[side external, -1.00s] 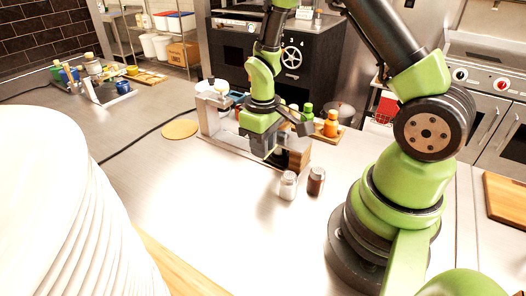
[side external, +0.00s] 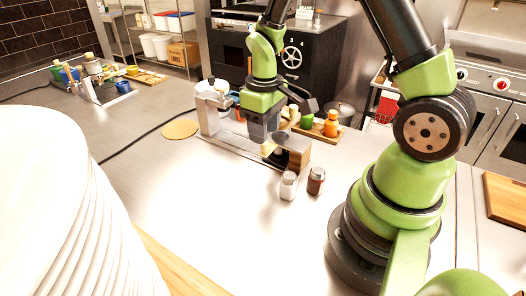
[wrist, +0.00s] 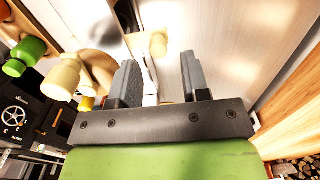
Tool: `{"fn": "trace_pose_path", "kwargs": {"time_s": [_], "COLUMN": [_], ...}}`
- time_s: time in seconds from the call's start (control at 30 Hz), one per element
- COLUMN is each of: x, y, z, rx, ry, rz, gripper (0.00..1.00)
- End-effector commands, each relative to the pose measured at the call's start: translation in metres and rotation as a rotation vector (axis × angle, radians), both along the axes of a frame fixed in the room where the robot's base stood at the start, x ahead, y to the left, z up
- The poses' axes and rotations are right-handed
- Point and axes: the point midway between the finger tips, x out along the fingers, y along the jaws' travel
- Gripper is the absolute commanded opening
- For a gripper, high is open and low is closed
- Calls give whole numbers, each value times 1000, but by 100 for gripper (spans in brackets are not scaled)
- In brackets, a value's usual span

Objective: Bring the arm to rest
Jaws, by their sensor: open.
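My gripper (side external: 262,140) hangs from my green and black arm over the steel counter (side external: 215,205), just above the long low stand with a wooden end block (side external: 299,153). In the wrist view the two grey fingers (wrist: 160,80) are apart with nothing held between them. A small cream piece (wrist: 158,44) shows beyond the fingertips; it also shows below the gripper in the side view. I cannot tell whether the fingers touch the stand.
A salt shaker (side external: 288,186) and a brown-filled shaker (side external: 316,181) stand in front of the stand. An orange bottle (side external: 331,124) and a green one stand on a wooden board behind. Stacked white plates (side external: 60,215) fill the left foreground.

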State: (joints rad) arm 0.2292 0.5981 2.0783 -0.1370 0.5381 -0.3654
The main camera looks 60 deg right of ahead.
Motion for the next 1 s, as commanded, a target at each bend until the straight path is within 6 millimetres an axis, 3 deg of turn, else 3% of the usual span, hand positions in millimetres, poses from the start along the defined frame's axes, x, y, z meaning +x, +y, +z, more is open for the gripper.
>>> {"fn": "trace_pose_path", "kwargs": {"time_s": [0.23, 0.67, 0.77, 1.0], "x": [0, 0, -2, -27], "y": [0, 1, 7, 37], "z": [18, 25, 43, 121], "rx": [-1, -1, -2, 36], "ry": [-1, -10, -51, -247], "rz": [1, -5, -27, -146], "gripper": [43, 43, 43, 43]}}
